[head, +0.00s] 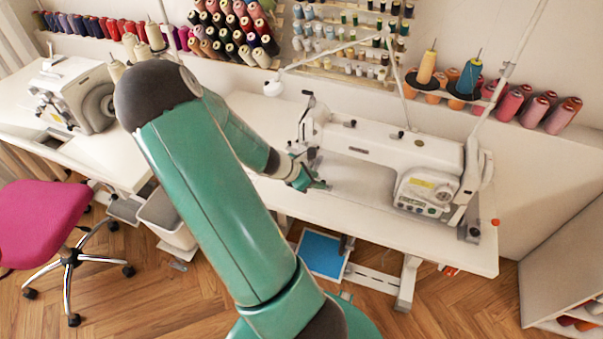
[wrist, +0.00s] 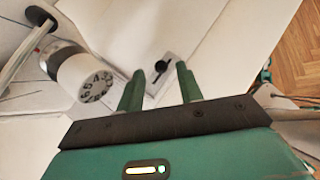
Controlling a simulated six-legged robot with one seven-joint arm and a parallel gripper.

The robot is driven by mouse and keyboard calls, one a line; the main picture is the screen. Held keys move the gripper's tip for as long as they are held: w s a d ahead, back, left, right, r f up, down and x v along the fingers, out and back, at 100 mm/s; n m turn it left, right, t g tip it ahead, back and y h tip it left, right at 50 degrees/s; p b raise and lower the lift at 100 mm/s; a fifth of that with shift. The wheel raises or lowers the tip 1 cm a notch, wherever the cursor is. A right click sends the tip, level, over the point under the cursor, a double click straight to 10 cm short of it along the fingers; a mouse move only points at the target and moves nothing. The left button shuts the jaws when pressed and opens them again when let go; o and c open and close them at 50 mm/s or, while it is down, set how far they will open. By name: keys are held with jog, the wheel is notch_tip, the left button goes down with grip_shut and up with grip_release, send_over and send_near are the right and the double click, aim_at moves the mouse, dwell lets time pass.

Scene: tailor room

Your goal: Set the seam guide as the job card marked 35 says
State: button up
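The white sewing machine (head: 385,150) stands on a white table (head: 270,190). My gripper (head: 318,185) is low at the machine's left end. In the wrist view my gripper (wrist: 160,80) is open, its two green fingers apart with nothing clearly held. A small pale plate with a black knob, perhaps the seam guide (wrist: 162,68), lies just beyond and between the fingertips. I cannot tell whether they touch it. A white numbered dial (wrist: 92,85) is left of the fingers. I cannot make out a job card marked 35 in either view.
A second machine (head: 80,95) is on the table at left. Thread cones (head: 545,110) line the back shelf. A pink chair (head: 45,220) stands at front left, a grey bin (head: 170,220) and a blue-topped pedal (head: 320,254) below the table. Wooden floor shows at right front.

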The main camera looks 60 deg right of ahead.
jog(key=v, duration=1.3)
